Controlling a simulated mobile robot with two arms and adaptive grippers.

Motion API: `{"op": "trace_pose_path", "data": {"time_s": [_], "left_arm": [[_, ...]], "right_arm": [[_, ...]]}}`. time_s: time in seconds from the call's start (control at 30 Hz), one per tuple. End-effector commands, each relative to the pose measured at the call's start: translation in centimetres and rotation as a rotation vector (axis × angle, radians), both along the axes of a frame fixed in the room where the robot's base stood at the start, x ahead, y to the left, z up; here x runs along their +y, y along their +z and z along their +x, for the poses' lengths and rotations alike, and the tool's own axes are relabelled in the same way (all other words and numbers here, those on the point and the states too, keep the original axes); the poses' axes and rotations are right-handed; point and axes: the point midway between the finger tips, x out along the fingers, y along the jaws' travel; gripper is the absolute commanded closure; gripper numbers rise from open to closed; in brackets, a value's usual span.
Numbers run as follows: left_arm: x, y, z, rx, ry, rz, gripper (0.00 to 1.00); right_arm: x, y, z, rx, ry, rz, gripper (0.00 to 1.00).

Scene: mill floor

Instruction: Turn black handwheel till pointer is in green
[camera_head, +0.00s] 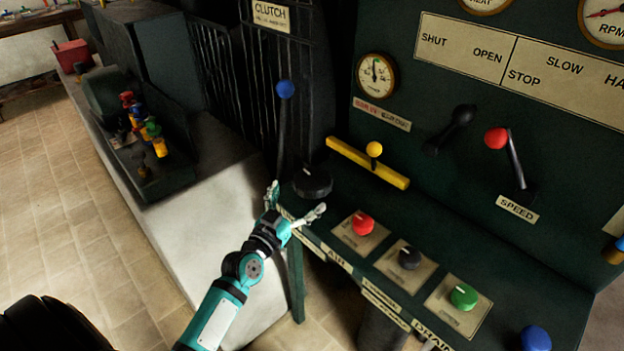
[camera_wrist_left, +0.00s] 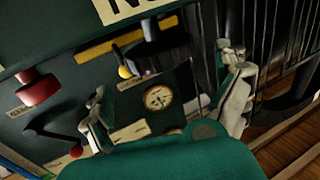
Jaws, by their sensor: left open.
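The black handwheel (camera_head: 312,182) is a wide dark knob at the left end of the green console's ledge. My left gripper (camera_head: 297,201) is open, its fingers spread at the near side of the handwheel. In the left wrist view the handwheel (camera_wrist_left: 166,52) shows beyond and between the spread fingers (camera_wrist_left: 168,95); I cannot tell whether they touch it. The round gauge (camera_head: 376,75) on the panel above has a green mark near its top. Its pointer seems to stand near upright, but is too small to read surely. The gauge also shows in the left wrist view (camera_wrist_left: 158,97). My right gripper is not in view.
A red knob (camera_head: 363,223), a smaller black knob (camera_head: 410,258) and a green knob (camera_head: 463,297) line the ledge to the right. A blue-topped lever (camera_head: 285,89) rises behind the handwheel. A yellow bar (camera_head: 367,163) crosses the panel. A grey bench (camera_head: 213,175) is at left.

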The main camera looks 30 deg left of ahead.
Motion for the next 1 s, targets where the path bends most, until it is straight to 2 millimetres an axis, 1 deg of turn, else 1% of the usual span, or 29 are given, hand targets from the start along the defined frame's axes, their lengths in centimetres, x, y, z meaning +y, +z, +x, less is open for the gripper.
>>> {"op": "trace_pose_path", "data": {"time_s": [0.03,0.2,0.3,0.4,0.53,0.8,0.87,1.0], "left_arm": [[0.0,0.1,1.3,-0.002,0.001,-0.001,0.00],[0.0,0.1,4.6,-0.001,0.000,-0.001,0.00],[0.0,0.0,6.1,0.000,0.000,0.000,0.00],[0.0,0.0,7.1,0.000,0.000,0.000,0.00],[0.0,0.0,7.8,0.001,0.000,0.000,0.00],[0.0,0.0,7.9,0.001,0.000,0.001,0.00],[0.0,0.0,7.9,0.001,0.000,0.001,0.07],[0.0,0.0,7.9,0.001,0.000,0.001,0.25]], "right_arm": [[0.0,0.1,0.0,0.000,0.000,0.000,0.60],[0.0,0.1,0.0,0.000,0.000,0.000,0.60],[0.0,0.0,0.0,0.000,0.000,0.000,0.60],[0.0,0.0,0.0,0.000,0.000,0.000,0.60],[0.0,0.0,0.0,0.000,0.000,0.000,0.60],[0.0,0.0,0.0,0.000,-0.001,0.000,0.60],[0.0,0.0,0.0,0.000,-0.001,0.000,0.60],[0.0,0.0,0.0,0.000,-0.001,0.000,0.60]]}}
